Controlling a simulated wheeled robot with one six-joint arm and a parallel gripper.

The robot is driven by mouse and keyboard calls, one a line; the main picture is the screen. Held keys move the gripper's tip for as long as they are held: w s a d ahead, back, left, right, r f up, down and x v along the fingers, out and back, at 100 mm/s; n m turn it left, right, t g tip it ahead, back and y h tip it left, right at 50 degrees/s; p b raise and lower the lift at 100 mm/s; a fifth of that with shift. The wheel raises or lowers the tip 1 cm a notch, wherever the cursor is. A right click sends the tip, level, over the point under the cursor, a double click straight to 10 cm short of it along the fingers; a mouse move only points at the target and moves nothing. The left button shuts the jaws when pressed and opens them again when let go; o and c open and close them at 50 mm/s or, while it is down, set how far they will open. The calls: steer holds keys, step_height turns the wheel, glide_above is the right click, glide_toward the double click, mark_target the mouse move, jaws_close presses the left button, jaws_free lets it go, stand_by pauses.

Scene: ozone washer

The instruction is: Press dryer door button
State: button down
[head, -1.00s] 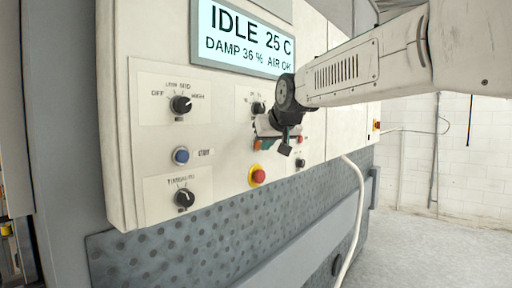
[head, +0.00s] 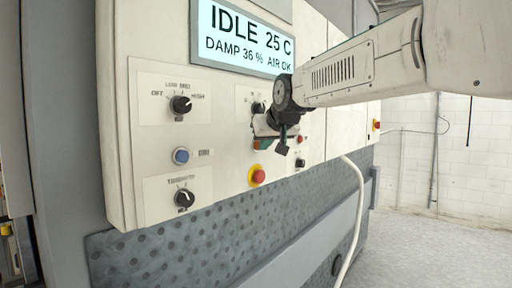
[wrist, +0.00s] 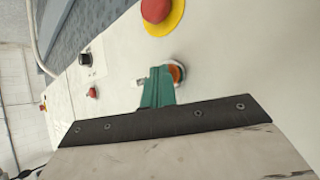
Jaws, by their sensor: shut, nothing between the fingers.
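An orange round button with a silver ring (wrist: 176,72) sits on the pale panel in the wrist view. My gripper (wrist: 160,82) is shut and empty; its green fingers are right beside this button and overlap its edge. I cannot tell whether they touch it. In the head view my gripper (head: 262,143) is close against the panel and largely hides the button. No readable label shows which button is the dryer door button.
A red emergency button on a yellow ring (head: 257,176) is just below my gripper. A blue button (head: 181,156) and black knobs (head: 181,104) are to the left. The display (head: 243,38) reads IDLE. A white hose (head: 354,215) hangs at right.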

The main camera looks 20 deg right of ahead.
steer(key=shift+s+d, duration=0.5)
steer(key=shift+s, duration=0.2)
steer(key=s+d, duration=0.1)
steer(key=s, duration=0.1)
steer(key=s+d, duration=0.2)
stand_by(0.3)
stand_by(0.4)
